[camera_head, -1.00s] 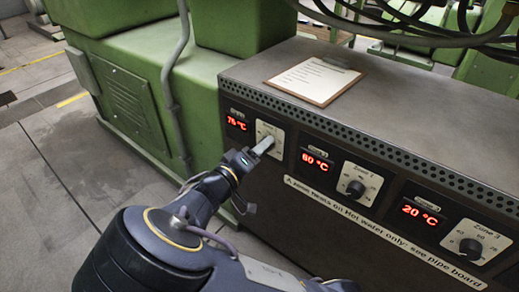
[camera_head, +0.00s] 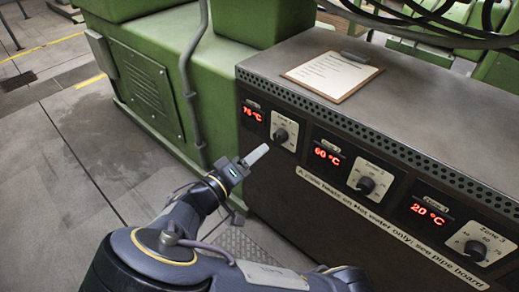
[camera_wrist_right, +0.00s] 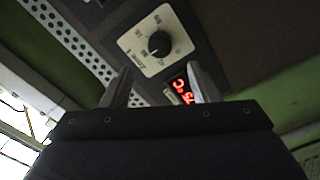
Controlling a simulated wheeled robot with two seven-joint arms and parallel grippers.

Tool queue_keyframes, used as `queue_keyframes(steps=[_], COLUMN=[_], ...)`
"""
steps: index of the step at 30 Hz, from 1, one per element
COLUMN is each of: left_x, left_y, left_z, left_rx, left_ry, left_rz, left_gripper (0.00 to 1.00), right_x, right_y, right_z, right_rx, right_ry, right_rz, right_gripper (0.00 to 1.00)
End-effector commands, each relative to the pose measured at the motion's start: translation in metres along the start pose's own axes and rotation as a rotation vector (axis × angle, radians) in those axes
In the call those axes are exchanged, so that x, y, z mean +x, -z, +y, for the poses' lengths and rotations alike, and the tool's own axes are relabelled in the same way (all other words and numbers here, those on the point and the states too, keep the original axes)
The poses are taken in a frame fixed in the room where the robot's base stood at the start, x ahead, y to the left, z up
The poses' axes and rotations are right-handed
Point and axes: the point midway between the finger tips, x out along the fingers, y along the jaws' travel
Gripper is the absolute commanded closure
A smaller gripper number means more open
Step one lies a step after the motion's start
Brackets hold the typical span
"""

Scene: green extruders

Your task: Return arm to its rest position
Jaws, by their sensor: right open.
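My right gripper (camera_head: 252,158) is in the head view, below and left of the Zone 1 knob, apart from the panel. In the right wrist view its two fingers (camera_wrist_right: 160,88) stand apart with nothing between them. The knob also shows beyond the fingers in the right wrist view (camera_wrist_right: 159,43). My left gripper is in neither view.
The dark control cabinet (camera_head: 420,115) also carries a middle knob (camera_head: 365,185) with a 60 °C display and a Zone 3 knob (camera_head: 474,250) with a 20 °C display. A clipboard (camera_head: 332,74) lies on top. Green machinery (camera_head: 150,60) stands behind.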

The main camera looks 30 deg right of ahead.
Motion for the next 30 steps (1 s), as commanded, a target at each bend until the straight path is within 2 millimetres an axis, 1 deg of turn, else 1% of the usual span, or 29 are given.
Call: queue_keyframes(steps=[13,14,16,17,20,21,23,24,27,30], left_x=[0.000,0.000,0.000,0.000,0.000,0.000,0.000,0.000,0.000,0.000], left_y=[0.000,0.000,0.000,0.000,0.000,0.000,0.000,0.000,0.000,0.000], left_z=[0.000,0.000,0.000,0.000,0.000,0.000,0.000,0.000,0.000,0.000], left_rx=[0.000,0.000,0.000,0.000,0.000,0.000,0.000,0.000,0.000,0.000], left_ry=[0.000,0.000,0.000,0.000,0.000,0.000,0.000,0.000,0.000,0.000], left_rz=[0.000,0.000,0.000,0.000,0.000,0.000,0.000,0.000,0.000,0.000], left_gripper=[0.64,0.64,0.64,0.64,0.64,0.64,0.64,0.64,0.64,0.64], right_x=[0.001,0.002,0.008,0.012,0.024,0.027,0.026,0.023,0.008,-0.010], right_y=[-0.001,-0.003,-0.013,-0.021,-0.059,-0.078,-0.105,-0.122,-0.152,-0.168], right_z=[-0.001,-0.001,-0.004,-0.006,-0.017,-0.021,-0.026,-0.028,-0.028,-0.021], right_rx=[-0.001,-0.004,-0.022,-0.036,-0.099,-0.125,-0.162,-0.178,-0.189,-0.157], right_ry=[0.003,0.008,0.040,0.063,0.194,0.266,0.393,0.483,0.714,0.947], right_rz=[-0.005,-0.014,-0.067,-0.104,-0.287,-0.378,-0.510,-0.592,-0.755,-0.861], right_gripper=[0.45,0.45,0.45,0.45,0.45,0.45,0.45,0.45,0.45,0.45])
